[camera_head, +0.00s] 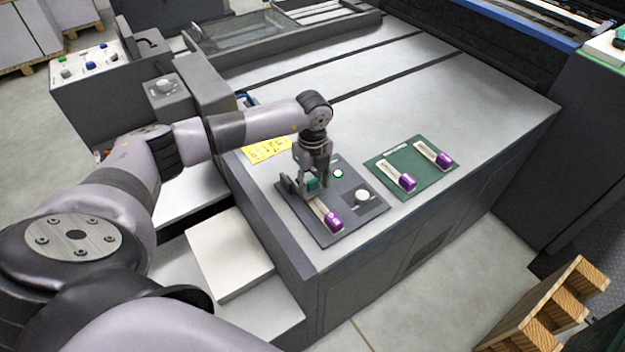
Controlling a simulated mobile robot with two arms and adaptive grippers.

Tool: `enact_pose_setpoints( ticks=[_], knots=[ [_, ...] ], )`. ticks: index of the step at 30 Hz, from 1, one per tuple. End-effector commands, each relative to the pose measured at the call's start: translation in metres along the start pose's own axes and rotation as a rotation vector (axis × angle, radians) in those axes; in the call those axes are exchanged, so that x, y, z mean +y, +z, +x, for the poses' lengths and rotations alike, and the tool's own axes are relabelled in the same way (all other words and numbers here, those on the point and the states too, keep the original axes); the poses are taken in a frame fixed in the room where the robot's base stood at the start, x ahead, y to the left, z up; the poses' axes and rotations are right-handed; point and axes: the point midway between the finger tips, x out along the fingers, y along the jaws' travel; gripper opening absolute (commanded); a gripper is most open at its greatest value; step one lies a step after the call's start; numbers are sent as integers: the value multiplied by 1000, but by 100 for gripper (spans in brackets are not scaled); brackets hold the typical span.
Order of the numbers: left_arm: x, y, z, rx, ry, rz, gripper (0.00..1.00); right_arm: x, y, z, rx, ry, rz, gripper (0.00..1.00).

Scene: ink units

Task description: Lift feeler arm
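A dark grey panel (365,215) lies on the light machine top. My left gripper (313,188) points down over the panel's left part. A small teal piece (312,184) shows at its fingertips; I cannot tell whether it is the feeler arm's tip or whether the fingers grip it. A dark bracket (286,185) stands just left of the fingers, and the gripper hides much of what is behind it. A purple-ended ink unit (334,221) sits on the panel just in front of the gripper. My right gripper is not in view.
The panel also has a white knob (362,195) and a round light, pale green (338,174). A green mat (405,155) with two purple-ended units lies to the right.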

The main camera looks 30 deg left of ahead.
Motion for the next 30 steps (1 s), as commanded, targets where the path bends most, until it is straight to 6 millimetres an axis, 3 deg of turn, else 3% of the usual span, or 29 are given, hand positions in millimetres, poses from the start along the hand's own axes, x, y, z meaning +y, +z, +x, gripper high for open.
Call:
enact_pose_setpoints(
  ticks=[18, 30],
  knots=[
    [0, 0, -1, 0, 0, -1, 0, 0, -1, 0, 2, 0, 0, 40],
    [0, 0, -1, 0, 0, -1, 0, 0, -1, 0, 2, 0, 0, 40]
  ],
)
